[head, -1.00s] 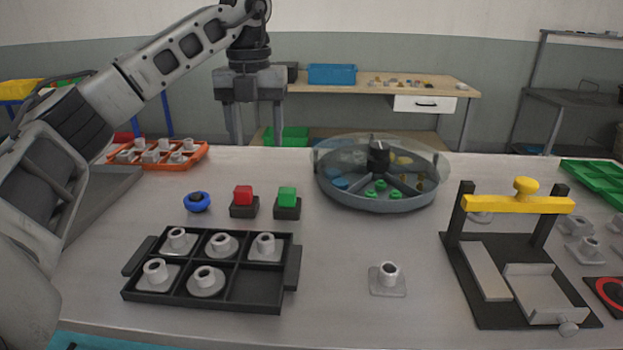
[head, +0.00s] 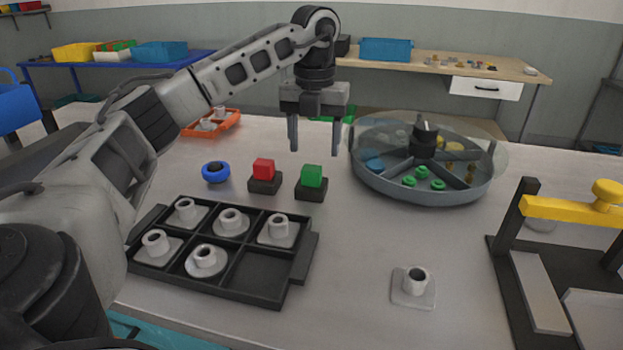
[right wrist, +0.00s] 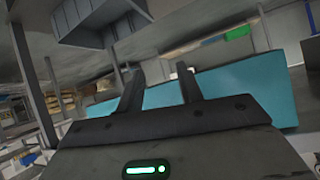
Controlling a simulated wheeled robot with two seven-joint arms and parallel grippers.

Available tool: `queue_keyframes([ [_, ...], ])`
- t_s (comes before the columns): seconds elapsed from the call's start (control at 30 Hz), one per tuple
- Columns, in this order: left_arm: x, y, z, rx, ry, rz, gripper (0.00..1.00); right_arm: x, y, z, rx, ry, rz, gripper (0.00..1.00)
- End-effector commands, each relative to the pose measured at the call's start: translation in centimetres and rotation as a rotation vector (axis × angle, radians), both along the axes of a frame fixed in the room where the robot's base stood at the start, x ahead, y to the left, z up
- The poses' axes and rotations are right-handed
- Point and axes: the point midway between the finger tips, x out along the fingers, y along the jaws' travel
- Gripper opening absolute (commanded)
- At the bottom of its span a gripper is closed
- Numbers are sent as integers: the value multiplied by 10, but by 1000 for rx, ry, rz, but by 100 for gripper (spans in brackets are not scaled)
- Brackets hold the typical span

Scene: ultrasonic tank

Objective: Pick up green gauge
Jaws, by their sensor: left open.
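The green gauge is a green block on a black base (head: 312,178), standing upright on the table in the head view. A red block on a similar black base (head: 264,171) stands just left of it. My left gripper (head: 314,151) is open and empty, fingers pointing down, above or a little behind the green gauge and not touching it. My right gripper (right wrist: 160,82) shows in the right wrist view with its fingers apart and nothing between them.
A blue ring-shaped piece (head: 215,172) lies left of the blocks. A round divided tank with a clear cover (head: 425,190) stands to the right. A black tray (head: 262,278) of flanged grey parts, a loose grey part (head: 413,288) and a yellow-barred fixture (head: 560,207) are nearer.

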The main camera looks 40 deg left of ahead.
Motion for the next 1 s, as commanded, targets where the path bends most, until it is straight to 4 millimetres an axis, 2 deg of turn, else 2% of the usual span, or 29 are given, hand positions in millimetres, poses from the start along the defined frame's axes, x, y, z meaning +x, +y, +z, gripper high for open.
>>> queue_keyframes([
  [0.33,0,10,-45,1,3,1,60,0,-2,0,-10,3,3,36],
  [0.63,1,9,-52,0,0,1,60,0,-2,-1,-13,3,5,36],
  [0.67,1,9,-52,0,0,1,57,0,-2,-1,-14,2,5,36],
  [0.83,1,9,-51,0,0,0,11,0,-2,-1,-13,3,5,36],
  [1.0,1,9,-51,0,0,0,11,0,-2,-1,-13,3,5,36],
])
